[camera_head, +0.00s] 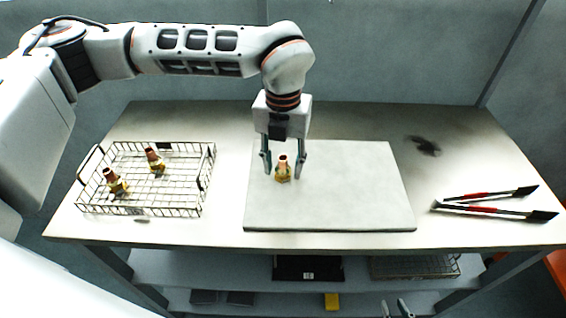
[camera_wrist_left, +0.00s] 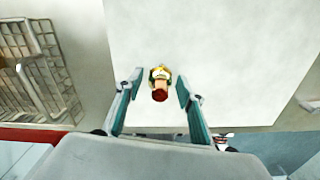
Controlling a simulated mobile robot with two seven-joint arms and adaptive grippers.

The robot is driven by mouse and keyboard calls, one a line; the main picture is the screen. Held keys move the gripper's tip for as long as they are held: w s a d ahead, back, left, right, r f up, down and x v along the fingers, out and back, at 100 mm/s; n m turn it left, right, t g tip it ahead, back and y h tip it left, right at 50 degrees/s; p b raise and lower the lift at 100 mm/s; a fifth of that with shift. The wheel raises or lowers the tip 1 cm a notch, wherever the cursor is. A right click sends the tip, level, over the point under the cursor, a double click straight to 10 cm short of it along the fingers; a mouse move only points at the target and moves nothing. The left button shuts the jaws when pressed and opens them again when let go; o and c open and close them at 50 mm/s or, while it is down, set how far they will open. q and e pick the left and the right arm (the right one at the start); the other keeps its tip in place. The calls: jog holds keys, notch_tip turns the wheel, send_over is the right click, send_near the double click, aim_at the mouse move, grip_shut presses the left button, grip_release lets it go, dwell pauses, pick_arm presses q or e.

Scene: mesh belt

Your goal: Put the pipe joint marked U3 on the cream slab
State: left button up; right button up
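The cream slab (camera_head: 340,200) lies flat on the table; it also shows in the left wrist view (camera_wrist_left: 230,50). A pipe joint (camera_head: 283,170) with a brownish-red top and a yellow-green base stands upright on the slab's left part. In the left wrist view the joint (camera_wrist_left: 160,82) sits between my left fingertips, with gaps on both sides. Its marking is too small to read. My left gripper (camera_head: 283,172) is open around the joint. My right gripper (camera_head: 398,308) shows only its fingertips at the bottom edge, low in front of the table, with the fingers apart.
A wire basket (camera_head: 140,210) on the left holds two similar pipe joints (camera_head: 114,182) (camera_head: 155,160). Red-handled tongs (camera_head: 490,202) lie on the right of the table. The slab's right side is clear. Shelves below hold a dark tray (camera_head: 307,268) and a yellow object (camera_head: 331,301).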

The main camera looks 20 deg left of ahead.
aim_at(283, 158)
pick_arm(q)
notch_tip(283, 158, up, 12)
jog(key=shift+r, duration=0.15)
dwell(0.5)
dwell(0.4)
